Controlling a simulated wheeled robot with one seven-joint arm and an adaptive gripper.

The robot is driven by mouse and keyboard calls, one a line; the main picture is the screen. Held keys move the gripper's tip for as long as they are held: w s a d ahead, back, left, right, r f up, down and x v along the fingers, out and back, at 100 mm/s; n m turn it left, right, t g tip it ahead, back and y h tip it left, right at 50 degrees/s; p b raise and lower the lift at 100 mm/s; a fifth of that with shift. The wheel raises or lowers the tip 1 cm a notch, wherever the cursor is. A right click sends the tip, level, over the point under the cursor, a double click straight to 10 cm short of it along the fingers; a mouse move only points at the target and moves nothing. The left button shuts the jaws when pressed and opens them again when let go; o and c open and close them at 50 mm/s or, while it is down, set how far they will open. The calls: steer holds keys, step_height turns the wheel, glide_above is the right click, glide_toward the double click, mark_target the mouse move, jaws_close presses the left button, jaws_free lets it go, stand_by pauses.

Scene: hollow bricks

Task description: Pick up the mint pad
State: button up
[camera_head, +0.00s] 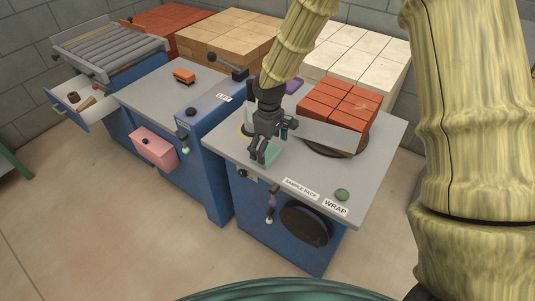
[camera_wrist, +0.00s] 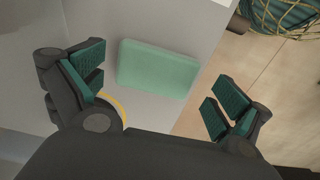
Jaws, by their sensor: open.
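The mint pad (camera_wrist: 158,68) is a pale green rounded block lying flat on the grey top of the wrap bench, near its edge. In the head view the pad (camera_head: 270,156) shows only partly behind my gripper (camera_head: 262,150), which is low above the bench top. In the wrist view my gripper (camera_wrist: 152,95) is open, its green-padded fingers spread wide to the left and right. The pad lies between and ahead of the fingers, and nothing is held.
Red bricks (camera_head: 341,102) sit on a round plate beside a grey panel (camera_head: 325,133) right of my gripper. A green button (camera_head: 342,195) is near the bench's front corner. A purple item (camera_head: 294,86) lies behind. The bench's right part (camera_head: 385,140) is clear.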

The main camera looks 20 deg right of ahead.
mark_target(267, 155)
steer(key=f, duration=0.2)
steer(key=shift+w+f, duration=0.3)
steer(key=shift+f, duration=0.1)
steer(key=shift+s, duration=0.15)
steer(key=shift+c, duration=1)
steer(key=c, duration=0.4)
steer(key=shift+c, duration=0.4)
steer(key=shift+r, duration=0.1)
